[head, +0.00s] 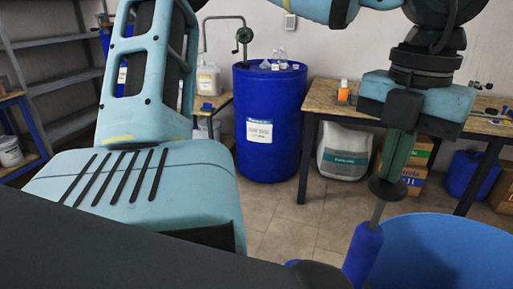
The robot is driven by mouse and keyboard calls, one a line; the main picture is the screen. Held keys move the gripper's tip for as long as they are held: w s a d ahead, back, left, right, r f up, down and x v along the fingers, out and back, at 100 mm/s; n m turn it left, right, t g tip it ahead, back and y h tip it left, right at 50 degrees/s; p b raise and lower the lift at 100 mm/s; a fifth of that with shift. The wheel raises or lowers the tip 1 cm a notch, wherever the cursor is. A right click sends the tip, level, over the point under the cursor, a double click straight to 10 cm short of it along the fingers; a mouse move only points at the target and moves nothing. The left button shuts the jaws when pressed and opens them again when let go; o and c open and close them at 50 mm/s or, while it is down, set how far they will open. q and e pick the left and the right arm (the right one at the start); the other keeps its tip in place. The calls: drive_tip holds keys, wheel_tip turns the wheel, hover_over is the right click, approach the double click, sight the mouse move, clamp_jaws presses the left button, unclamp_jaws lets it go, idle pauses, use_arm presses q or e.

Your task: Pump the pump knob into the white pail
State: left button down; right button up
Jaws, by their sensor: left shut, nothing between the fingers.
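My left gripper (393,178) hangs at the right with its fingers shut and pointing down, holding nothing. Their tips are at the dark round pump knob (378,192) and appear to meet its top; exact contact is hard to tell. The knob sits on a grey rod (377,215), part of which shows above a blue pump body (363,252). The pump stands at the left edge of a large round blue thing (450,250), cut off by the frame. A small white pail (10,153) stands at the far left. My right gripper is not in view.
A blue drum (268,120) with a white label stands at the back wall. A wooden table (325,98) has an orange bottle (343,93) on it, with a white sack (344,150) below. Grey shelves (55,45) stand left. Some tiled floor (290,225) is free.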

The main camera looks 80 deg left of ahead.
use_arm(q)
drive_tip(key=shift+r+p, duration=0.4)
drive_tip(key=shift+r, duration=0.4)
drive_tip(key=shift+r+p, duration=0.9)
drive_tip(key=shift+r, duration=0.45)
drive_tip(key=shift+r+p, duration=0.75)
drive_tip(key=shift+r, duration=0.55)
